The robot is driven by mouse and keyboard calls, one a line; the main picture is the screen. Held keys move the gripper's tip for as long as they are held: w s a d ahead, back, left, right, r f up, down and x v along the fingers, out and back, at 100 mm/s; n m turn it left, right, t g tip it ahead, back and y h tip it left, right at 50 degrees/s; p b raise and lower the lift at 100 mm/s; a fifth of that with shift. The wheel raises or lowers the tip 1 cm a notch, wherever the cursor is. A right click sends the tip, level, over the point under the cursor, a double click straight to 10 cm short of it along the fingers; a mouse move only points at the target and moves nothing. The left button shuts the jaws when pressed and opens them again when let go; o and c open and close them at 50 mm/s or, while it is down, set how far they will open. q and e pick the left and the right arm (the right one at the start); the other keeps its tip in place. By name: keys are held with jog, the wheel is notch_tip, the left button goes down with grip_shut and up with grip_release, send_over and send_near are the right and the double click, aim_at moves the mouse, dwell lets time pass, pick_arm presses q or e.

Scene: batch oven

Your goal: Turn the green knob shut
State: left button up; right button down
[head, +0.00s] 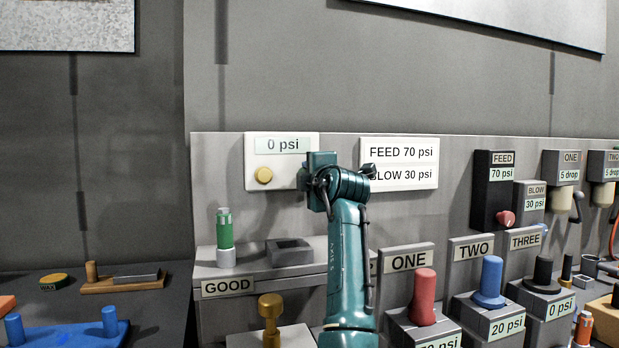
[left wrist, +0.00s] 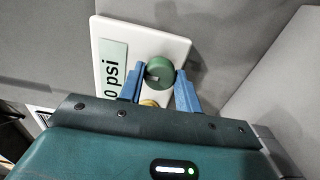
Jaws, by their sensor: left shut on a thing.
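The green knob (left wrist: 154,70) sits on a white panel (left wrist: 160,40) in the left wrist view, with a pale mark on its face. The blue fingers of my left gripper (left wrist: 159,75) stand on either side of the knob and are shut on it. In the head view the panel (head: 255,155) is on the grey wall board and reads 0 psi. My left arm and gripper (head: 318,180) cover its right side there, and the knob is hidden. A yellow button (head: 263,175) is at the panel's lower left. My right gripper is in neither view.
A sign (head: 420,152) reads FEED 70 psi, BLOW 30 psi. Below it stand red (head: 424,297), blue (head: 488,280) and black (head: 543,270) handles on grey blocks. A green-and-white cylinder (head: 225,235) stands on the ledge at left, near a grey tray (head: 290,256).

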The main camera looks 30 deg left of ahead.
pick_arm(q)
jog(key=o, duration=1)
jog(key=shift+c, duration=0.2)
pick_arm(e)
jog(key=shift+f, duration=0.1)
pick_arm(q)
jog(key=shift+d, duration=0.1)
jog(key=b+v, duration=0.3)
jog(key=v, duration=1)
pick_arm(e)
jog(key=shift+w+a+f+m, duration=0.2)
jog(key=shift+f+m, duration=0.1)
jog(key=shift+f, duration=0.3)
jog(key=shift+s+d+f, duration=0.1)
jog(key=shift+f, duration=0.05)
